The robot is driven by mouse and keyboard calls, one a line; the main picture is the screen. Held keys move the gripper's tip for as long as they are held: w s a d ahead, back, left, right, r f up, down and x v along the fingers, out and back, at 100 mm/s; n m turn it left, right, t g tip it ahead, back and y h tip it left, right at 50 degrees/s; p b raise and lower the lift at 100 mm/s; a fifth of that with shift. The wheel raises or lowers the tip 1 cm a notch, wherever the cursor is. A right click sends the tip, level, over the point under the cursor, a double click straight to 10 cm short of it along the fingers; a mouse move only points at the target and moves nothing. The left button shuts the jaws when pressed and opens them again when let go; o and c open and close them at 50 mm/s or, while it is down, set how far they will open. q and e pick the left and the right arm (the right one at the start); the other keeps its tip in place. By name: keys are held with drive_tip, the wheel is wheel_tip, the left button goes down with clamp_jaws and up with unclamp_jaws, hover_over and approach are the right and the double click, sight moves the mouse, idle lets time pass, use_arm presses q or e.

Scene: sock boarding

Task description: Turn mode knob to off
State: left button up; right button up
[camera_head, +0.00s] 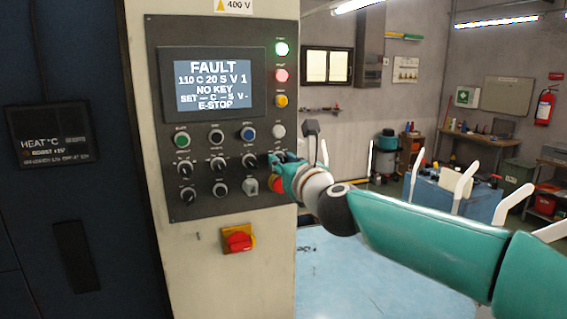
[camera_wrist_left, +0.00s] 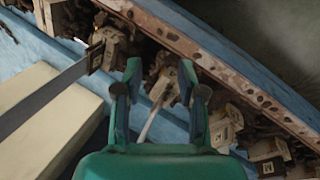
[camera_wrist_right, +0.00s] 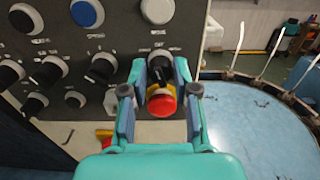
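The control panel (camera_head: 222,120) on the cream cabinet carries several black knobs with white pointers. Its labels are too blurred to tell which is the mode knob. My right gripper (camera_head: 280,165) is at the panel's right edge and hides the knob there. In the right wrist view its fingers (camera_wrist_right: 160,68) stand apart on both sides of a black knob (camera_wrist_right: 160,72); contact cannot be told. The red emergency-stop button (camera_wrist_right: 162,105) is just below, between the fingers. My left gripper (camera_wrist_left: 160,82) is open and empty, seen only in its wrist view.
The screen (camera_head: 207,80) reads FAULT, NO KEY and E-STOP. A red rotary switch (camera_head: 238,240) on a yellow plate sits below the panel. A blue round table (camera_head: 375,275) with white upright forms (camera_head: 463,185) stands to the right. Cluttered blocks (camera_wrist_left: 270,155) lie below my left gripper.

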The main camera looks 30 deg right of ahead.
clamp_jaws()
drive_tip(key=m+b, duration=0.2)
drive_tip(key=m, duration=0.1)
drive_tip(key=shift+b, duration=0.3)
drive_tip(key=o, duration=0.6)
unclamp_jaws()
drive_tip(key=shift+c, duration=0.2)
drive_tip(key=shift+s, duration=0.1)
